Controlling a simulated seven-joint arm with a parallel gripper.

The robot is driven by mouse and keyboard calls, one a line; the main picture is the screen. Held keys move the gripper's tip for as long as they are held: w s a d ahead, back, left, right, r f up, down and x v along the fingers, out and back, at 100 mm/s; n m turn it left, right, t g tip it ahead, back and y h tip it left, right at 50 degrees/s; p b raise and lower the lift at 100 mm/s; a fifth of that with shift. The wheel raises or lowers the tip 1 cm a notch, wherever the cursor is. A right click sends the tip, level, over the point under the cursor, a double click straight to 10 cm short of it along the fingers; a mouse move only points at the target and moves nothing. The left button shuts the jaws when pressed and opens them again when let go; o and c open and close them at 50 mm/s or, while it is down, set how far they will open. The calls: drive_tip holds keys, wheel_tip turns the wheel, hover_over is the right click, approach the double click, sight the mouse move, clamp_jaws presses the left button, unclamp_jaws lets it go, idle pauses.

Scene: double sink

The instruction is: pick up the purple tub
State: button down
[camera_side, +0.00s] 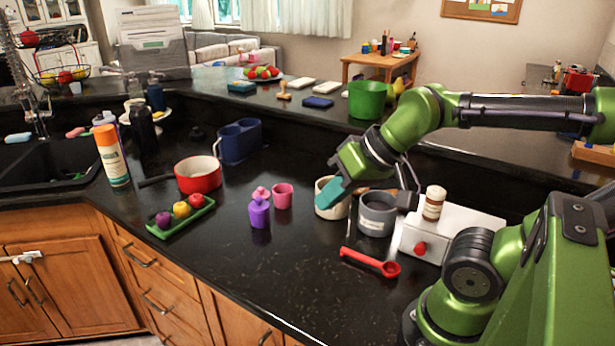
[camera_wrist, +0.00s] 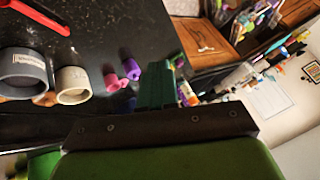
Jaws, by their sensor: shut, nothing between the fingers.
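The purple tub (camera_side: 259,214) stands upright on the black counter near the middle in the side view. A small pink piece (camera_side: 261,193) shows at its top; I cannot tell if it is attached. A pink cup (camera_side: 283,195) stands just right of it. In the wrist view the purple tub (camera_wrist: 131,69) is small, beside the pink cup (camera_wrist: 111,81). My gripper (camera_side: 332,192) has teal fingers, shut and empty. In the side view they overlap the cream cup, right of the tub and apart from it. The fingers also show in the wrist view (camera_wrist: 156,86).
The cream cup (camera_side: 328,208) and a grey mug (camera_side: 377,214) stand right of the tub. A red scoop (camera_side: 372,262) lies in front of them. A red pan (camera_side: 198,174) and a green tray of fruit (camera_side: 181,217) are left. Counter in front of the tub is clear.

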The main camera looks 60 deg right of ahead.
drive_tip(key=c, duration=1.8)
unclamp_jaws()
drive_tip(key=o, duration=1.5)
drive_tip(key=n+g+h, duration=0.2)
drive_tip(key=n+g, duration=0.2)
drive_tip(key=g, duration=0.3)
hover_over(258, 198)
drive_tip(key=shift+f, duration=2.45)
wheel_tip(258, 198, down, 11)
drive_tip(key=shift+w+f, duration=0.1)
drive_tip(key=shift+w, duration=0.05)
drive_tip(key=shift+s+f, duration=0.2)
drive_tip(key=shift+f, duration=2.5)
